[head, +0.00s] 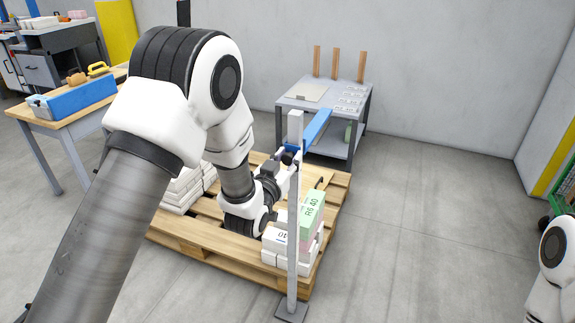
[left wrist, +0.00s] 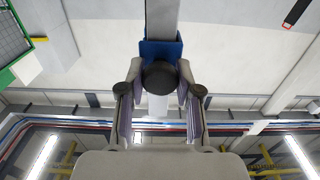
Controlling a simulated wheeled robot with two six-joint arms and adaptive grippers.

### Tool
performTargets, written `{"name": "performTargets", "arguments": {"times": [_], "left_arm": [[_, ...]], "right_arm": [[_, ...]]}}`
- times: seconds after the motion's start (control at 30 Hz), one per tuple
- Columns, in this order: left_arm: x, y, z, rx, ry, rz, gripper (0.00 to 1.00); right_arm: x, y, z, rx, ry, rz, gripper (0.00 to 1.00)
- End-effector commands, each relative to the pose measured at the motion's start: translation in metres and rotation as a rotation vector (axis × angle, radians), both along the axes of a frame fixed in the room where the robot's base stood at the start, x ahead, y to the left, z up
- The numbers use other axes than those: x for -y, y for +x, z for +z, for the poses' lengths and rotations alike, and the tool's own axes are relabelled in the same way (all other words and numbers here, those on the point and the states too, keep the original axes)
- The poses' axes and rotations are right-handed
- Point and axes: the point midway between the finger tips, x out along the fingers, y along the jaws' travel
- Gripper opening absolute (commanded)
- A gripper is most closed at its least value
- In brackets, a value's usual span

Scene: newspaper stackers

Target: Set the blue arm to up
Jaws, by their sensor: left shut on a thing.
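The blue arm (head: 318,126) is mounted near the top of a slim grey post (head: 293,225). In the head view it sticks out from the post to the back right, roughly level. In the left wrist view a blue part (left wrist: 152,50) shows behind a round dark knob (left wrist: 160,75). My left gripper (head: 289,156) is at the post by the near end of the blue arm, its fingers (left wrist: 160,88) shut on the dark knob from both sides. My right gripper is out of view.
The post's foot (head: 291,311) stands on the floor beside a wooden pallet (head: 195,243) with stacked white and green bundles (head: 312,207). A grey table (head: 330,85) stands behind the blue arm.

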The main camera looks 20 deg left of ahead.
Motion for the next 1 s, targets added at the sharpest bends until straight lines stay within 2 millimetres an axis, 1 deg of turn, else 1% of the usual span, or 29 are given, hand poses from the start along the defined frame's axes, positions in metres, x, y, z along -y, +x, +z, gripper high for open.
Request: {"name": "performTargets", "arguments": {"times": [0.03,0.1,0.53,0.57,0.6,0.63,1.0], "left_arm": [[-0.0002,0.0025,0.0138,0.015,-0.002,0.001,0.00],[-0.0002,0.0024,0.0173,0.014,-0.001,0.001,0.00],[-0.0004,0.0026,0.0217,0.019,-0.002,0.002,0.00],[-0.0004,0.0026,0.0218,0.019,-0.002,0.002,0.41],[-0.0004,0.0026,0.0219,0.019,-0.002,0.002,0.55],[-0.0004,0.0025,0.0217,0.019,-0.002,0.002,0.59],[0.0000,0.0003,0.0163,0.006,0.000,0.000,0.59]], "right_arm": [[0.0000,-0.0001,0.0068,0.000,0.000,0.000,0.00],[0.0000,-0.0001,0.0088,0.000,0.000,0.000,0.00],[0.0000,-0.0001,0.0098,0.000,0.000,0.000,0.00],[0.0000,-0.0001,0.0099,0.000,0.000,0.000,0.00],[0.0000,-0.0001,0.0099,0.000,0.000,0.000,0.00],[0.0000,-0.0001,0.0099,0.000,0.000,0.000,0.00],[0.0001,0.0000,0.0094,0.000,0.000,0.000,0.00]]}}
